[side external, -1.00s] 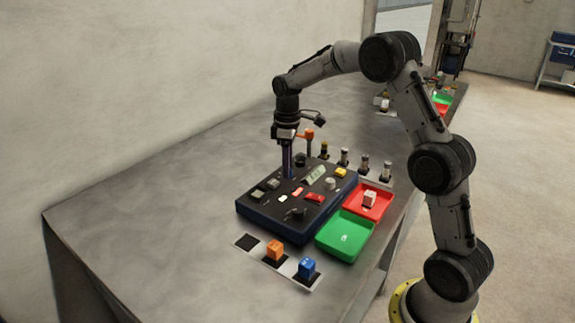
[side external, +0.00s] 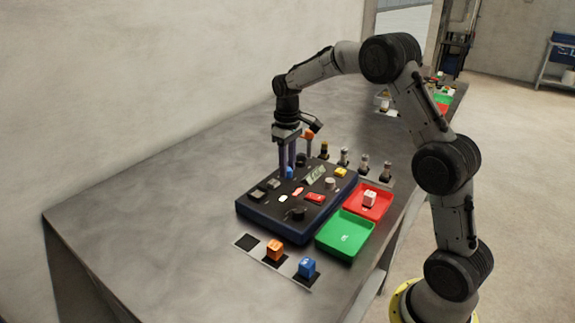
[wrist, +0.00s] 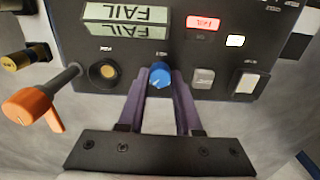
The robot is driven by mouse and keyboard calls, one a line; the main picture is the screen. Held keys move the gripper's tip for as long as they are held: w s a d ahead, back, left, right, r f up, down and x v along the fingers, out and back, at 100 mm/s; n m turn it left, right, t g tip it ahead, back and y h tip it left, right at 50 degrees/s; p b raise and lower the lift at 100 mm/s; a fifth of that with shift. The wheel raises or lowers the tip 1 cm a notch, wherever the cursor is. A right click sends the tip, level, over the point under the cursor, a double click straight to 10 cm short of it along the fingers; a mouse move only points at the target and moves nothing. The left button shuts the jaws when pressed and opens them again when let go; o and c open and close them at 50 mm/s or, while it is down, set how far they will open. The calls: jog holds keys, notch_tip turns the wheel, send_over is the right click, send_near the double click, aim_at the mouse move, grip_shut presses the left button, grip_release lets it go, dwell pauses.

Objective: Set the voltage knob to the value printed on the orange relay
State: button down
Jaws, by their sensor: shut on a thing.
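My gripper (wrist: 160,82) points straight down at the panel (side external: 285,222), its two purple fingers closed on the sides of a blue knob (wrist: 160,74). The knob has a white pointer mark; its label is too blurred to read. In the side view the knob (side external: 290,172) shows small between the fingers. The orange relay (side external: 275,250) stands in a dark slot of the strip in front of the panel. Its printed marking is too small to read. A blue relay (side external: 307,267) stands to its right.
The panel display (wrist: 127,22) reads FAIL on two lines, upside down; a red indicator (wrist: 203,22) is lit. An orange-handled lever (wrist: 35,108) stands beside the panel. A green tray (side external: 325,250) and a red tray (side external: 387,205) holding a pale block (side external: 369,198) lie right.

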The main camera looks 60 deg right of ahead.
jog(key=shift+r, duration=0.1)
jog(key=c, duration=0.6)
grip_release()
notch_tip(320, 180, up, 14)
dwell(0.4)
